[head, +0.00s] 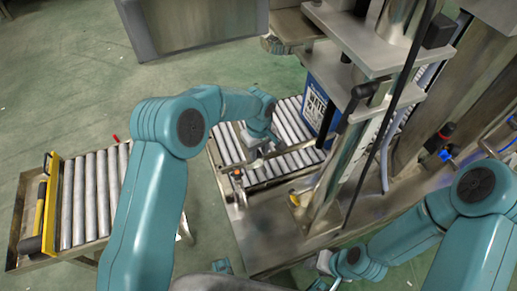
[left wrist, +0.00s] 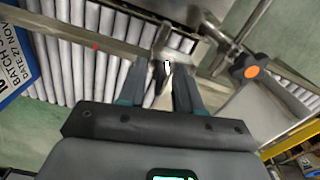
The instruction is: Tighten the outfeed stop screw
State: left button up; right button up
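My left gripper (head: 258,146) is over the near side rail of the middle roller conveyor. In the left wrist view its two fingers (left wrist: 160,73) stand apart, with a small dark part and a bright metal piece showing between or beyond them. I cannot tell whether they touch it. A dark knob with an orange end (left wrist: 250,71) stands to the right of the fingers. A small orange-topped part (head: 237,174) shows at the conveyor's corner in the head view. I cannot tell for sure which part is the stop screw. My right gripper (head: 325,262) is low near the machine base, its fingers unclear.
A blue box with white print (head: 317,105) sits on the rollers beside the machine column; it also shows in the left wrist view (left wrist: 14,62). A separate roller table (head: 97,190) with a yellow bar (head: 49,205) stands left. Green floor lies between them.

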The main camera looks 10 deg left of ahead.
pick_arm(q)
jog(key=shift+f, duration=0.1)
grip_shut()
jog(key=m, duration=0.4)
jog(key=shift+m, duration=0.3)
jog(key=m+p, duration=0.1)
jog(key=m, duration=0.3)
jog(key=m, duration=0.2)
jog(key=shift+m, duration=0.4)
jog(key=shift+m+p, duration=0.3)
jog(key=shift+m, duration=0.6)
